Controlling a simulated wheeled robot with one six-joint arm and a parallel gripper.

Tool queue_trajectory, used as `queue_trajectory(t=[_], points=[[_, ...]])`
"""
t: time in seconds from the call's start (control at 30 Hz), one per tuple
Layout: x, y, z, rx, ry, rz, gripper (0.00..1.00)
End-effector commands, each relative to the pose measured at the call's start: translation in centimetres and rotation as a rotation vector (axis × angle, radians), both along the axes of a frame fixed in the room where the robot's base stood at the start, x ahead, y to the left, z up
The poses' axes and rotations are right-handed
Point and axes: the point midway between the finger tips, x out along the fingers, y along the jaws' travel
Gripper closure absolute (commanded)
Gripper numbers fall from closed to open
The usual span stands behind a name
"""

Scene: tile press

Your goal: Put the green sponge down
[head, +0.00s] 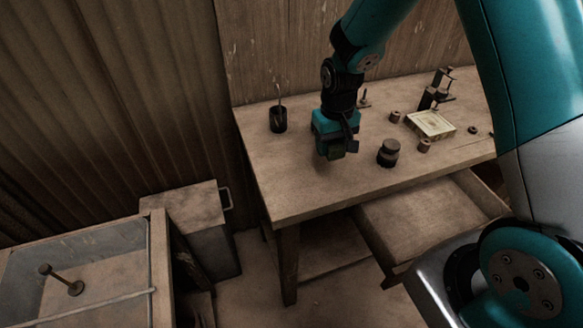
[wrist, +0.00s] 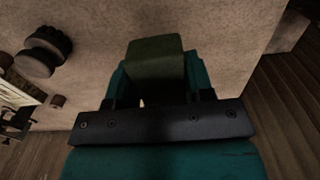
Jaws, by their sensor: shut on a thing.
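The green sponge (wrist: 155,58) is a dark green block between the jaws of my gripper (wrist: 157,80) in the wrist view. My gripper is shut on it. In the head view my gripper (head: 337,150) hangs over the left half of the wooden table, pointing down, and the dark sponge (head: 336,154) shows at its tip. I cannot tell whether the sponge touches the table top (head: 300,190) or is a little above it.
A dark round stacked object (head: 388,153) stands just right of my gripper. A black cup (head: 278,119) stands at the back left. A pale framed tile (head: 430,125) and several small pieces lie right. An open drawer (head: 425,215) juts out in front. The table's front left is clear.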

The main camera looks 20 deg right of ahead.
Motion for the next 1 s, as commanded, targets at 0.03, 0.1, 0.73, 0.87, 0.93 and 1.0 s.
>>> queue_trajectory(t=[0.03,0.1,0.73,0.87,0.93,1.0], points=[[0.9,1.4,1.0,0.002,-0.015,0.007,0.86],[1.6,3.2,3.5,0.002,-0.017,0.005,0.86],[0.9,7.9,2.7,-0.002,0.007,-0.004,0.86],[0.9,7.9,-0.9,-0.001,0.006,-0.004,0.86],[0.9,8.0,-2.5,-0.001,0.004,-0.003,0.86],[1.0,8.0,-3.6,-0.001,0.003,-0.003,0.86]])
